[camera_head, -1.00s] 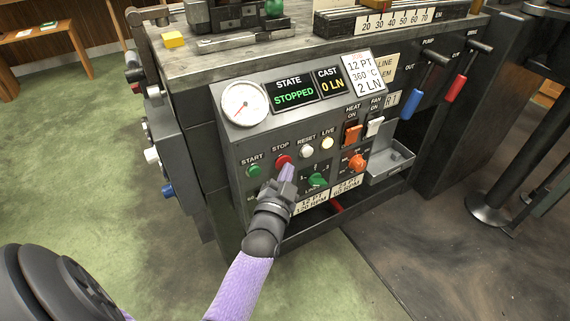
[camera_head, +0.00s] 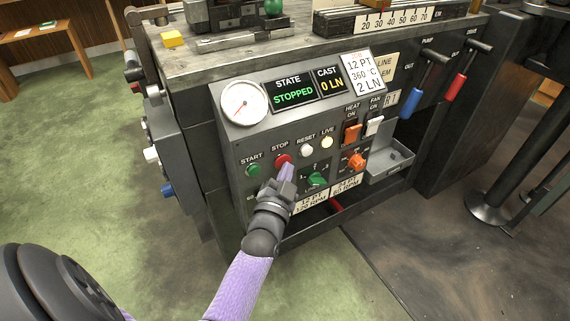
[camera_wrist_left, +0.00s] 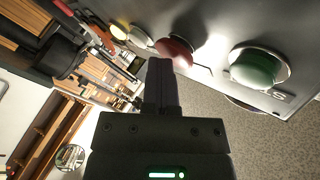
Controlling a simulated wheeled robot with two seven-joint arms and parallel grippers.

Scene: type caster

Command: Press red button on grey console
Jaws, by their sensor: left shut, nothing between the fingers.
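The grey console (camera_head: 238,152) faces me with a round gauge and displays reading "STATE STOPPED" and "CAST 0 LN". The red button (camera_head: 282,160), labelled STOP, sits between the green START button (camera_head: 253,170) and the white RESET button (camera_head: 306,152). My left gripper (camera_head: 287,172) is shut and empty, its tips just below the red button. In the left wrist view the shut fingers (camera_wrist_left: 160,72) point toward the red button (camera_wrist_left: 175,52), with the green button (camera_wrist_left: 256,68) to the right. I cannot tell whether the fingertips touch the red button. My right gripper is not in view.
A green knob (camera_head: 317,180) and an orange knob (camera_head: 356,161) lie right of my gripper. Orange and white switches sit above them. A grey tray (camera_head: 392,165) juts out at the right. Blue and red lever handles stand further right. Open floor lies left.

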